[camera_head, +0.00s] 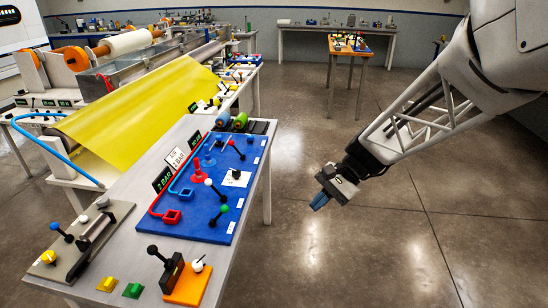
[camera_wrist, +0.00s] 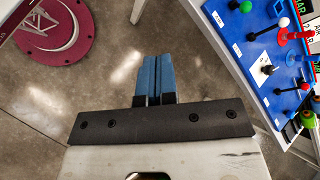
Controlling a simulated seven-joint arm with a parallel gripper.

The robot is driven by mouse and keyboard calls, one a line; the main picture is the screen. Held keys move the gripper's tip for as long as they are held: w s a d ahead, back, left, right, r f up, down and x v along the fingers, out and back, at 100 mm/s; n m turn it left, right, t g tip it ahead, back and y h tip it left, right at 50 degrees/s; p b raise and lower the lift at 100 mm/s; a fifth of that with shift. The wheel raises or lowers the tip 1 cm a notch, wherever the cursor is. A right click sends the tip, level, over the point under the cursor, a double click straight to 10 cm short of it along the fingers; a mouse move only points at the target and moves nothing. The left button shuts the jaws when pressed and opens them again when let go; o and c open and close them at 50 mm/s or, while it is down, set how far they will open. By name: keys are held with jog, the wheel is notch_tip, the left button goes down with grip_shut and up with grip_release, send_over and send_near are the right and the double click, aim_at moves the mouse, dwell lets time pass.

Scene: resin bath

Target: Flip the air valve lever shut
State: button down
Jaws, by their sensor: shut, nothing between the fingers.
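A blue panel (camera_head: 188,232) lies on the grey table and carries several ball-ended levers. My gripper (camera_head: 319,205) hangs over open floor to the right of the table, apart from the panel. Its blue fingers (camera_wrist: 159,72) are shut and empty.
Small signs (camera_head: 163,180) stand along the panel's back edge. A black lever block (camera_head: 172,272), an orange block (camera_head: 188,286) and yellow and green buttons (camera_head: 132,290) sit at the table's front. A yellow sheet (camera_head: 140,115) stretches behind. The floor around my gripper is clear.

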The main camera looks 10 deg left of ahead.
jog(key=w+a+f+m+g+y, duration=0.1)
jog(key=w+a+f+m+y, duration=0.4)
jog(key=w+a+f, duration=0.7)
jog(key=w+f+y, duration=0.1)
jog(key=w, duration=0.2)
jog(key=shift+f, duration=0.3)
jog(key=shift+s+a, duration=0.1)
jog(key=shift+a, duration=0.05)
send_near(220, 214)
notch_tip(220, 214, down, 2)
jog(key=a, duration=0.3)
jog(key=shift+s+a+r, duration=0.25)
jog(key=shift+s+a, duration=0.1)
jog(key=shift+s, duration=0.05)
jog(key=shift+r+m, duration=0.1)
jog(key=shift+m, duration=0.2)
dwell(0.4)
